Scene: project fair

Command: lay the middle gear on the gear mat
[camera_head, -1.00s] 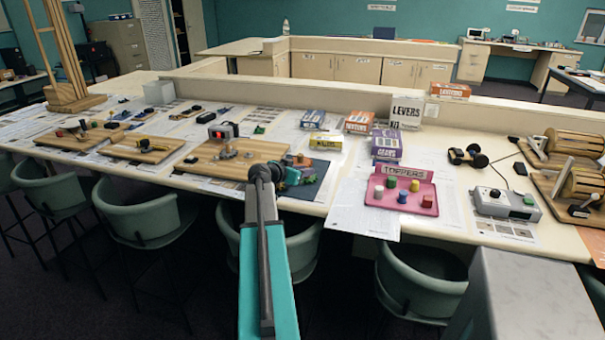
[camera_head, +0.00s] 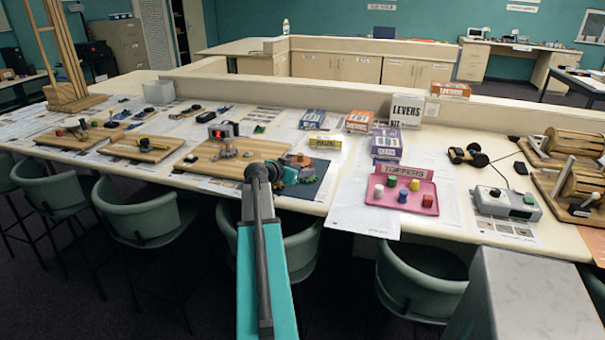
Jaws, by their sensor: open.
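The dark blue gear mat (camera_head: 322,171) lies at the table's front edge, right of a wooden gear board (camera_head: 205,163). A brownish-orange toothed gear (camera_head: 297,160) lies flat at the mat's back left part, and I cannot tell its exact overlap with the mat. My teal gripper (camera_head: 304,174) is open, low over the mat, just in front of this gear; its fingertips are small and unclear. A gap between gripper and gear is too small to judge. My arm hides the mat's left part. Small grey parts (camera_head: 228,149) stand on the wooden board.
A yellow box (camera_head: 325,141) and a purple box (camera_head: 387,145) stand behind the mat. A pink tray (camera_head: 428,200) with several coloured pieces lies to the right. White paper covers the table between mat and tray. Green chairs stand along the front edge.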

